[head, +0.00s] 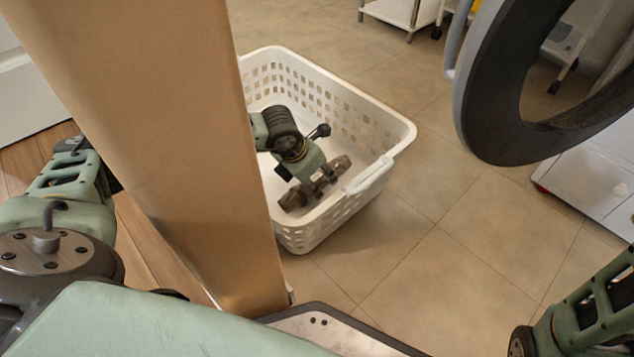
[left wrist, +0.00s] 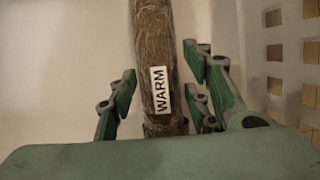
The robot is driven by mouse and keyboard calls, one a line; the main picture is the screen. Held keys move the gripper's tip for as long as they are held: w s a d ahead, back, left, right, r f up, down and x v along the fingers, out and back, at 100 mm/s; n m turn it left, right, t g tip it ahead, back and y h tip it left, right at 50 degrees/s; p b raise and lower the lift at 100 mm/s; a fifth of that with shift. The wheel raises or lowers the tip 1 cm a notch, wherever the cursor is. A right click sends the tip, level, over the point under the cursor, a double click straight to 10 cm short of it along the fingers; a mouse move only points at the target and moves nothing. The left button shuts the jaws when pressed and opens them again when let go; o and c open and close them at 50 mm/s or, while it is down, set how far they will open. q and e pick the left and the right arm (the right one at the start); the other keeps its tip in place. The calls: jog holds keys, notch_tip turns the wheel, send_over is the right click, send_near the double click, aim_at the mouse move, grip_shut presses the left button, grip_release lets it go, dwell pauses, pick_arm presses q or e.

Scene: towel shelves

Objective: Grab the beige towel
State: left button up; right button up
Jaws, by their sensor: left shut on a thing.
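A brown, rough-textured roll with a white label reading WARM (left wrist: 158,100) lies in the white basket (head: 385,118). Its two ends show on either side of my left gripper (head: 317,183) in the head view, one end at the lower left (head: 293,198). My left gripper is low inside the basket and shut on this roll, with a finger on each side of it in the left wrist view (left wrist: 162,95). The roll looks brown rather than clearly beige, and no other towel shows. My right gripper is out of view.
A tall tan panel (head: 185,140) stands left of the basket and hides part of my left arm. A large dark ring (head: 490,100) fills the upper right. A white cabinet (head: 590,180) stands at the right. Tiled floor right of the basket is clear.

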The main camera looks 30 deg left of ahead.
pick_arm(q)
grip_shut()
jog(key=shift+r, duration=0.15)
